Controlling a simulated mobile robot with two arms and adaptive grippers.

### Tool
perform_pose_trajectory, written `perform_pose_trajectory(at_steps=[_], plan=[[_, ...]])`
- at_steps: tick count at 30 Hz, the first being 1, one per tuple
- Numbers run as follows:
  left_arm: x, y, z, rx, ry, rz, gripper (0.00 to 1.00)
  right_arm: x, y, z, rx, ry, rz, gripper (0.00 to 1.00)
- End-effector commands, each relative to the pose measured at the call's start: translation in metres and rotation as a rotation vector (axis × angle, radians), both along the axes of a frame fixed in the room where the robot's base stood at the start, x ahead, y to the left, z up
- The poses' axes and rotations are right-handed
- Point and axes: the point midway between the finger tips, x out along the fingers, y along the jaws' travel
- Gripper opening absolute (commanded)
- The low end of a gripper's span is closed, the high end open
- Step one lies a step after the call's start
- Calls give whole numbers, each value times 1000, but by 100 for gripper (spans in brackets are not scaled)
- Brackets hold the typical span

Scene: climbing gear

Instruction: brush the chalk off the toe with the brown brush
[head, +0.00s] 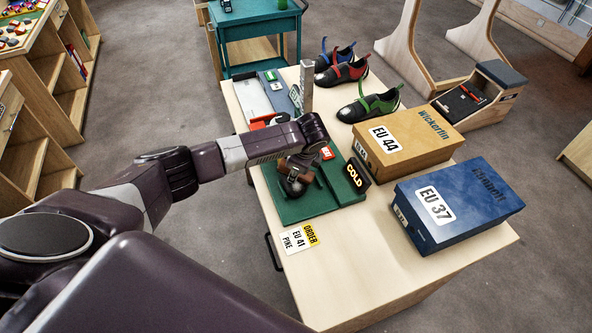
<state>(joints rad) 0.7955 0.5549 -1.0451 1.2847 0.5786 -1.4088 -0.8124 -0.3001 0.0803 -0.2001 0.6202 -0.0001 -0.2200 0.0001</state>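My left arm reaches in from the left over the green mat (300,209) on the table. Its dark gripper (298,165) points down at a small dark and brown object (292,186) on the mat. The wrist and fingers cover much of this object, so I cannot tell whether it is a shoe, the brush or both. Whether the fingers are shut on it is also unclear. No chalk can be made out at this size. My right gripper is not in view.
A black "COLD" sign (356,176) stands at the mat's right. The EU 44 box (415,143) and blue EU 37 box (470,205) are to the right. Dark shoes with green (369,106), red (342,71) and blue straps are behind. An order card (299,239) lies in front.

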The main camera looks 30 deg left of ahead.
Motion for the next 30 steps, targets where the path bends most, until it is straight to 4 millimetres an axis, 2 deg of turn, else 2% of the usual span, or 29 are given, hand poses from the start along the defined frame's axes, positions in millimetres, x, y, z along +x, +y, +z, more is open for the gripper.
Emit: perform_pose_trajectory(at_steps=[30], plan=[[3, 4, -15, 0, 0, 0, 10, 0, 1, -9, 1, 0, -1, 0]])
